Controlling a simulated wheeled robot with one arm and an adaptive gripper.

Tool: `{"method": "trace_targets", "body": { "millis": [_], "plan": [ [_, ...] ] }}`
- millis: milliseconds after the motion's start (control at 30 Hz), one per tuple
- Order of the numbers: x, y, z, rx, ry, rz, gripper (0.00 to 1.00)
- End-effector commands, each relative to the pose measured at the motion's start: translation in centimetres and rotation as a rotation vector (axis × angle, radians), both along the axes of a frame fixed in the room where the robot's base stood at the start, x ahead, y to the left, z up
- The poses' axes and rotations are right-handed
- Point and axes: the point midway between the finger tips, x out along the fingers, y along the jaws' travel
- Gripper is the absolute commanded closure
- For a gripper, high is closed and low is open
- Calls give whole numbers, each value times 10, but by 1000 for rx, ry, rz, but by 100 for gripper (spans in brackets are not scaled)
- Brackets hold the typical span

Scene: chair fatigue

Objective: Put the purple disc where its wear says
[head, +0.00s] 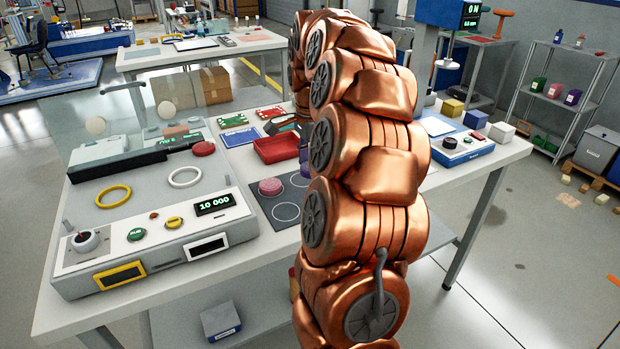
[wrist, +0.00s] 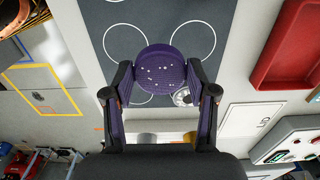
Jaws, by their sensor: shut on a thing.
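The purple disc (wrist: 158,68) is between the two fingertips of my gripper (wrist: 159,76) in the wrist view, with small pale specks scattered on its face. My gripper is shut on it, above a dark mat (wrist: 160,18) with white circle outlines. The mat also shows in the head view (head: 287,212), where a pink disc (head: 270,187) lies on one circle. In the head view my copper arm hides most of the gripper and the held disc. The testing machine (head: 150,238) has a display reading 10 000, a yellow ring (head: 114,196) and a white ring (head: 185,177).
A red tray (head: 276,148) lies behind the mat; it also shows in the wrist view (wrist: 290,45). A red disc (head: 203,148) is on the machine's rear part, beside a clear screen. A blue device (head: 462,144) and small blocks stand to the right of my arm.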

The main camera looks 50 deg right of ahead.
Motion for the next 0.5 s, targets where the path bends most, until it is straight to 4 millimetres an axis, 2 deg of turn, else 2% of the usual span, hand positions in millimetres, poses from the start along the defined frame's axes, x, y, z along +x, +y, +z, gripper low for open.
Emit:
{"method": "trace_targets", "body": {
  "millis": [267, 500],
  "plan": [
    [-2, 0, -21, 1, 4, 0, 76],
    [-2, 0, -48, 2, 3, -2, 76]
  ]
}}
